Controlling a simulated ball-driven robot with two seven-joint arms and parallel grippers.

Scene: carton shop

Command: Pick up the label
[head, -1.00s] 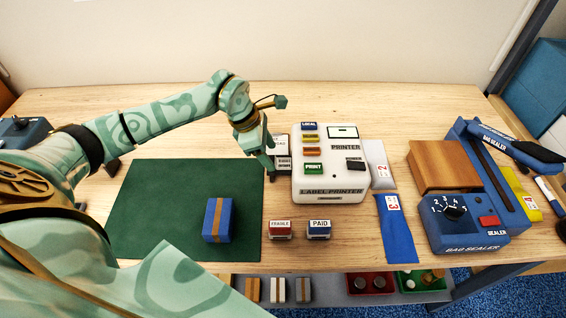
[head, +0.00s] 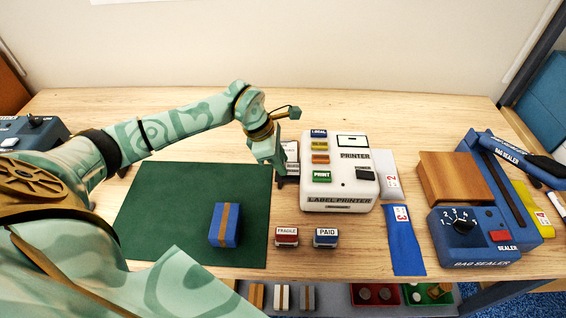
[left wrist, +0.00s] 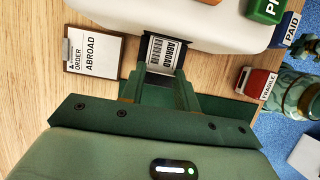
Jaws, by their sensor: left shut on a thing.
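The label (left wrist: 165,52) is a small white slip with a barcode and the word ABROAD, seen in the left wrist view at the side of the white label printer (head: 337,200). My left gripper (head: 279,168) is beside the printer's left side, pointing down. In the left wrist view its fingers (left wrist: 163,78) are shut on the near end of the label, by a dark slot piece at the printer's edge. In the head view the label cannot be made out clearly behind the gripper.
An order card reading ABROAD (left wrist: 95,52) lies close beside the gripper. A blue box (head: 218,224) with a brown strip stands on the green mat (head: 160,215). FRAGILE (head: 287,237) and PAID (head: 326,238) stamps stand in front of the printer. A bag sealer (head: 470,235) is at right.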

